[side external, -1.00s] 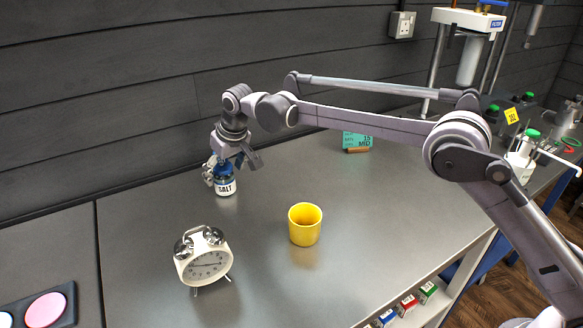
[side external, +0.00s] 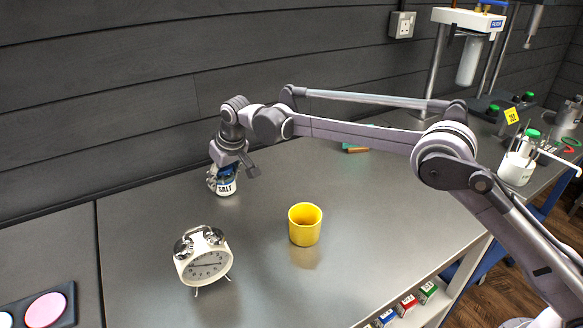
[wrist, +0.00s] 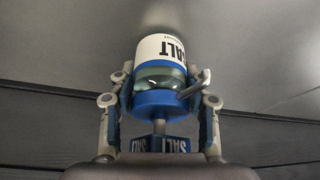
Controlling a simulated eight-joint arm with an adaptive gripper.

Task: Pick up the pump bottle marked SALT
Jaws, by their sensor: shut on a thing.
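The pump bottle marked SALT (side external: 227,188) has a white label and a blue top. It is at the left of the metal worktop in the side external view, leaning slightly. My gripper (side external: 221,178) is shut on its upper part. In the wrist view the bottle (wrist: 160,62) appears upside down, with its blue collar and bent spout between the two fingers of my gripper (wrist: 160,118). A blue piece with SALT lettering shows below the collar. I cannot tell whether the bottle's base is clear of the worktop.
A yellow cup (side external: 305,226) stands to the right of the bottle. A cream alarm clock (side external: 204,262) stands nearer the camera. The dark plank wall (side external: 110,110) is close behind the bottle. The worktop (side external: 365,215) is bare right of the cup.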

